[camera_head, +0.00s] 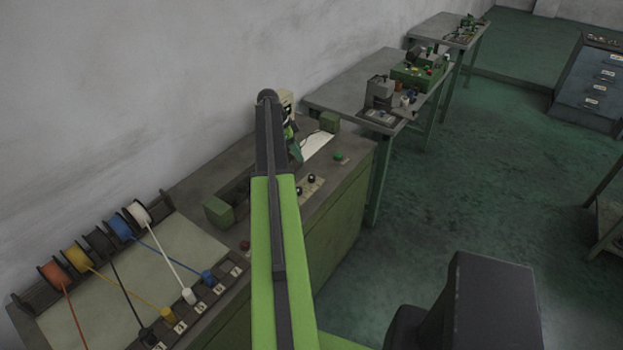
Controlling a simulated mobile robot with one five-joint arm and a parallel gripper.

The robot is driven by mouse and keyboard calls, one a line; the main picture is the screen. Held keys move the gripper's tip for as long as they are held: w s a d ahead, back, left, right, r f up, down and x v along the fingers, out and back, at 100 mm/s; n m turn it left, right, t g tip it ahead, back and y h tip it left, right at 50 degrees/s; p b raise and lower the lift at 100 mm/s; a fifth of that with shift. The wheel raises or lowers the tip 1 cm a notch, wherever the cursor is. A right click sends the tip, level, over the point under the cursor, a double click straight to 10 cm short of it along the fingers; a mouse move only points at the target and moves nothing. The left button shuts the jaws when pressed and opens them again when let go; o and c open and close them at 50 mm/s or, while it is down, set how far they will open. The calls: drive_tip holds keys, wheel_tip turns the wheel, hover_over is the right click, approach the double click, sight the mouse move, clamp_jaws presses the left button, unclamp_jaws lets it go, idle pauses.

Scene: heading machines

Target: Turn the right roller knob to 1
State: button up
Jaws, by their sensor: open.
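Two small black knobs sit on a pale panel (314,187) at the front of the machine bench, just right of my arm. One knob (311,177) is farther from me and the other knob (299,191) is nearer, close to my arm's edge. Their markings and settings are too small to read. My gripper (296,150) shows only in part beside the far end of my arm, above the bench and apart from both knobs. It holds nothing that I can see. My arm hides most of it and part of the bench behind.
A green button (339,156) and a green block (329,122) are on the same bench. Spools (121,227) with coloured wires stand at left. A grey table (345,85) with small machines stands beyond. The green floor (450,200) at right is open.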

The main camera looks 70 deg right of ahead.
sight(313, 177)
drive_tip(key=b+x, duration=1.1)
drive_tip(key=x, duration=0.2)
drive_tip(key=shift+f, duration=0.35)
drive_tip(key=shift+s+d+f+b, duration=0.2)
drive_tip(key=shift+f+b, duration=0.1)
drive_tip(key=shift+b, duration=0.2)
drive_tip(key=shift+r, duration=0.1)
drive_tip(key=shift+a, duration=0.1)
clamp_jaws()
drive_tip(key=shift+s, duration=0.1)
